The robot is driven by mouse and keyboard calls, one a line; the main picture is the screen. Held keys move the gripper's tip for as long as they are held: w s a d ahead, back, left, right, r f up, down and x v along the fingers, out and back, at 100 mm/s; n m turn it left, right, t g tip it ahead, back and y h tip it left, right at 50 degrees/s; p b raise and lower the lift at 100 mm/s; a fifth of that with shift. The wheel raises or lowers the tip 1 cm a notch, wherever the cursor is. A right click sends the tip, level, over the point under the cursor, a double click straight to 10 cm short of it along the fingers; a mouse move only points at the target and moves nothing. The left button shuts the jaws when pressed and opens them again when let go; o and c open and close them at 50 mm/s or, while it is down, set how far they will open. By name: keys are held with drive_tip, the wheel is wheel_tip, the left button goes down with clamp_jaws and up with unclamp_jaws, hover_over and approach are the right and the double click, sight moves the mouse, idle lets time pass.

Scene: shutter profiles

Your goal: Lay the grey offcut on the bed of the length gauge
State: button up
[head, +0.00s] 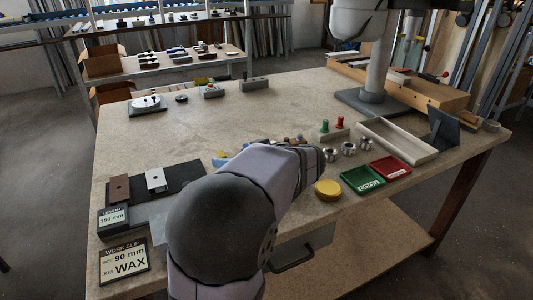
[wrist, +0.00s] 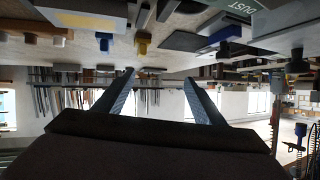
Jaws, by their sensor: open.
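A small light grey piece with a dark spot (head: 155,180) stands out on a dark mat (head: 187,176) at the left of the table; it looks like the grey offcut, but I cannot be sure. A brown piece (head: 119,188) is to its left. A flat grey strip (head: 142,211) lies in front of the mat, partly hidden by my arm; I cannot tell whether it is the length gauge's bed. My gripper (wrist: 159,76) is open and empty in the wrist view, its fingers apart. My arm hides it in the head view.
Signs reading 150 mm (head: 113,218) and 90 mm WAX (head: 123,262) stand at the front left. A yellow tin (head: 327,190), green tray (head: 362,181) and red tray (head: 391,167) are at the right. The table's middle back is largely clear.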

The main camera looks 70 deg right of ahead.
drive_tip(key=w+a+r+n+g+y+p, duration=0.25)
drive_tip(key=w+a+n+y+p, duration=0.5)
drive_tip(key=w+p, duration=0.75)
drive_tip(key=s+f+n+g+p, duration=0.1)
drive_tip(key=g, duration=0.1)
drive_tip(key=s+a+f+n+g+y+p, duration=0.1)
drive_tip(key=s+f+p, duration=0.1)
drive_tip(key=s+a+f+n+g+p, duration=0.1)
drive_tip(key=f+n+g+p, duration=0.1)
drive_tip(key=shift+s+a+g, duration=0.1)
drive_tip(key=shift+s+g, duration=0.25)
drive_tip(key=shift+s, duration=0.05)
drive_tip(key=s+d, duration=0.1)
drive_tip(key=s+d+f+n+g, duration=0.1)
drive_tip(key=s+d+g+h, duration=0.1)
drive_tip(key=s, duration=0.1)
drive_tip(key=shift+d+f+n, duration=0.25)
drive_tip(key=shift+f, duration=0.05)
drive_tip(key=s+d+r+n+g+h, duration=0.1)
drive_tip(key=s+d, duration=0.2)
drive_tip(key=d, duration=0.1)
drive_tip(key=s+d+r+n+g+h, duration=0.1)
drive_tip(key=s+d+g+h, duration=0.1)
drive_tip(key=s+d, duration=0.1)
drive_tip(key=s+d+r+n+g+h, duration=0.1)
drive_tip(key=s+d+r, duration=0.1)
drive_tip(key=s+d, duration=0.1)
drive_tip(key=shift+d+g+h, duration=0.35)
drive_tip(key=shift+d+g, duration=0.05)
drive_tip(key=shift+d, duration=0.5)
